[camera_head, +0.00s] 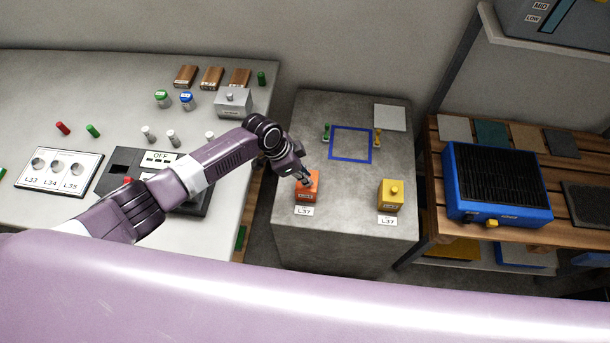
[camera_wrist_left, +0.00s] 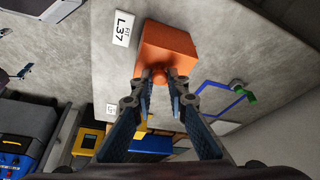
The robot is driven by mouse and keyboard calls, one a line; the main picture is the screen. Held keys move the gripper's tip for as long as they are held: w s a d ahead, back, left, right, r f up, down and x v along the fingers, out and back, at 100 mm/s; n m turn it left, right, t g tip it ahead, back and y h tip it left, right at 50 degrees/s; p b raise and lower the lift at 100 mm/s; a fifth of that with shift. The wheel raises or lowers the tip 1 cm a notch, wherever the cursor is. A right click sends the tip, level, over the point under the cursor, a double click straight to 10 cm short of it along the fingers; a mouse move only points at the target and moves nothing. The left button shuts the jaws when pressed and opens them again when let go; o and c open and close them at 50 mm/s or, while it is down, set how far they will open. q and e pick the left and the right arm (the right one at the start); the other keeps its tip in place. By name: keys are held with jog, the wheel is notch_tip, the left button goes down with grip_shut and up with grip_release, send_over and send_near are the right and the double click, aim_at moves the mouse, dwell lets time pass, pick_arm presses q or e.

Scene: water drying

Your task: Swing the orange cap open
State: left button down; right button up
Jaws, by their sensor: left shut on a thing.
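The orange box-shaped cap (camera_head: 308,190) sits on the grey block-shaped stand, behind a label reading L37. My left gripper (camera_head: 304,180) reaches it from above and behind. In the left wrist view, the orange cap (camera_wrist_left: 168,48) is straight ahead, and the fingers (camera_wrist_left: 159,80) are closed around its small round orange knob (camera_wrist_left: 159,76). The cap looks closed, with no gap visible. The far faces of the cap are hidden. My right gripper is not in view.
A yellow box (camera_head: 391,194) with a knob stands to the right on the same grey stand (camera_head: 345,235). A blue square outline (camera_head: 350,144) with small green and yellow pieces is behind. A blue ribbed device (camera_head: 497,185) sits on the right-hand shelf. The stand's middle is clear.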

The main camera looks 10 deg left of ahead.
pick_arm(q)
jog(key=shift+w+r+g+b, duration=0.2)
jog(key=shift+w+g+b, duration=0.55)
jog(key=shift+b, duration=0.7)
jog(key=shift+w+r+g+b, duration=0.2)
jog(key=shift+w+g+b, duration=0.5)
jog(key=shift+b, duration=0.7)
jog(key=shift+t, duration=0.25)
jog(key=shift+w+r+b, duration=0.3)
jog(key=shift+w+b, duration=0.75)
jog(key=shift+b, duration=0.15)
jog(key=shift+w+r+b, duration=0.25)
jog(key=shift+w+b, duration=0.8)
jog(key=shift+b, duration=0.1)
jog(key=shift+s+a+f, duration=0.1)
jog(key=c, duration=1.9)
grip_release()
jog(key=shift+f, duration=0.1)
jog(key=shift+r, duration=0.2)
